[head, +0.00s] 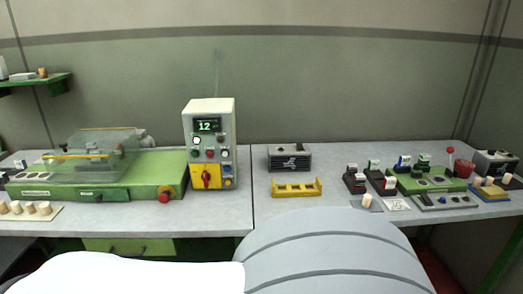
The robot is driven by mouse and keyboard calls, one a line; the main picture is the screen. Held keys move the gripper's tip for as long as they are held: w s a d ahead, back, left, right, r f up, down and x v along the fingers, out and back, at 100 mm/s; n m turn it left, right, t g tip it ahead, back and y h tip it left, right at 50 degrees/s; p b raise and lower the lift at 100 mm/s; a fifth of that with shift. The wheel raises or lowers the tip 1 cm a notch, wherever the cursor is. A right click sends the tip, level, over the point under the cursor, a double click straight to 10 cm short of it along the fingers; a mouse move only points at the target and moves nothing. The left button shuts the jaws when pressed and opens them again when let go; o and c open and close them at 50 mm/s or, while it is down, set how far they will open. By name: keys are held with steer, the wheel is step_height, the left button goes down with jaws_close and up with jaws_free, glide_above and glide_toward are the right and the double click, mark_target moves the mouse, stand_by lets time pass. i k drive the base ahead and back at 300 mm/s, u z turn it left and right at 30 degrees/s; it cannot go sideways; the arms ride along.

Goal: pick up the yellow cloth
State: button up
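I cannot make out a yellow cloth for certain. A small flat yellow and blue item (489,191) lies at the far right of the bench, with light corks on or beside it; it is too small to tell whether it is cloth. A yellow notched rack (297,188) stands near the front edge at the middle and looks rigid. My gripper is not in view. Large white and grey rounded parts, probably mine, fill the bottom of the head view and hide what is below.
A green machine (125,176) with a clear cover and a control box (208,145) stand at left. Corks (30,208) sit at the front left. Several small stamps and a green tray (430,181) crowd the right. Bare bench (235,210) shows near the middle.

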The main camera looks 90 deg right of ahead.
mark_target(494, 192)
steer(key=z, duration=5.2)
steer(key=i, duration=2.85)
steer(key=u, duration=0.7)
